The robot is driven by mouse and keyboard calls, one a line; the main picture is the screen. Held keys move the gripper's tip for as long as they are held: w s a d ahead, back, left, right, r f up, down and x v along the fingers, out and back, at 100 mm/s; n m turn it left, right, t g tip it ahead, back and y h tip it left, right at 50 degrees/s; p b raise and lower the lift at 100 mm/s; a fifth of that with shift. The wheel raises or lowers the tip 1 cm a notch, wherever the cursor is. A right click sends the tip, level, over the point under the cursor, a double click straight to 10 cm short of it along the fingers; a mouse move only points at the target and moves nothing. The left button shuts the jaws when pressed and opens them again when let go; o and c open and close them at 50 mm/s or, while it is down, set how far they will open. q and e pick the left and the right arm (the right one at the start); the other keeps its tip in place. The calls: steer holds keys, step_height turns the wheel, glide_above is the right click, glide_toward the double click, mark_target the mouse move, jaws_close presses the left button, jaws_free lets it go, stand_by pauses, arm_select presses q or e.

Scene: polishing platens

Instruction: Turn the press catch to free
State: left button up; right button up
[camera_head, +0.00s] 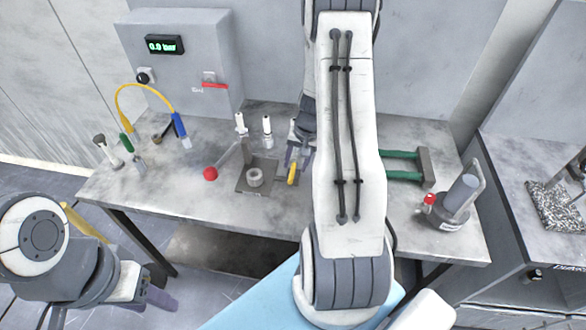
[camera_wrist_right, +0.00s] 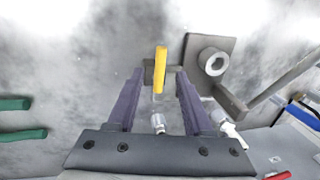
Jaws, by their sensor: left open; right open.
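The press (camera_head: 245,184) is a small grey plate with a round cup on it, a post, and a lever ending in a red knob (camera_head: 210,173). A short yellow handle (camera_head: 291,174), which looks like the catch, sits at its right; it also shows in the right wrist view (camera_wrist_right: 160,70). My right gripper (camera_wrist_right: 158,76) is open, its purple fingers to either side of the yellow handle in that view. I cannot tell whether they touch it. My left gripper (camera_head: 158,299) is open and empty, low in front of the bench, away from the press.
White-capped bottles (camera_head: 267,130) stand behind the press. A grey cabinet (camera_head: 186,62) with a display stands at the back left. Green bars (camera_head: 400,166) and a grey cylinder device (camera_head: 459,197) are at the right. My right arm hides the bench middle.

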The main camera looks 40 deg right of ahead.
mark_target(292, 175)
steer(key=shift+w+a+f, duration=0.15)
steer(key=shift+w+f, duration=0.05)
steer(key=shift+f, duration=0.85)
steer(key=shift+w+a+f, duration=0.15)
steer(key=shift+f, duration=0.9)
jaws_close()
